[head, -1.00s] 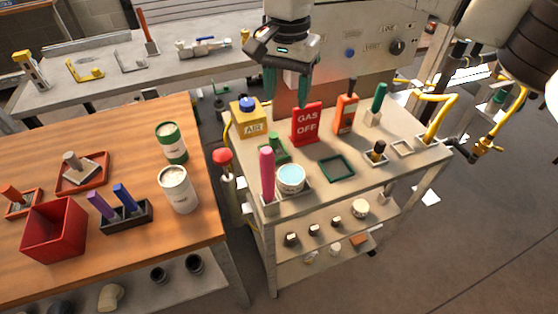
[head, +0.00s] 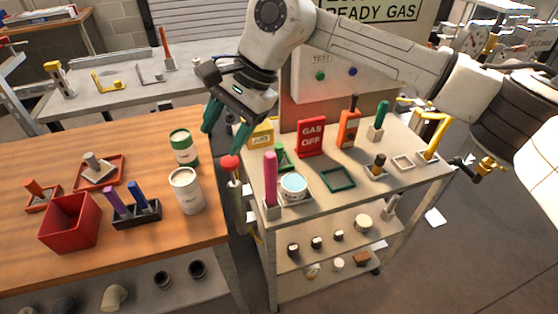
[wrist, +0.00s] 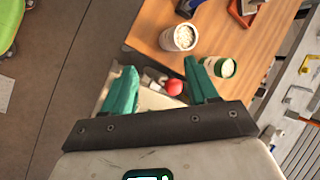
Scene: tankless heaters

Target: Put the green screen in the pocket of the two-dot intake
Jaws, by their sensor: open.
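My gripper (head: 222,136) is open and empty, above the gap between the wooden table and the cart; the wrist view also shows it (wrist: 160,75), its green fingers apart. On the cart, a small green piece with a knob (head: 281,152) stands in a dark tray behind a pale blue-topped tub. A flat green square frame (head: 338,180) lies on the cart top, and a green upright grip (head: 381,112) stands in a pale holder at the back right. I cannot tell which is the green screen. No two-dot mark is legible, so I cannot identify that intake.
A red ball knob (head: 230,162) stands between the wooden table (head: 130,152) and the cart (head: 375,190). A pink post (head: 270,178), a red GAS OFF sign (head: 311,138) and an orange bottle (head: 348,128) rise from the cart. Two canisters stand near the table's edge.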

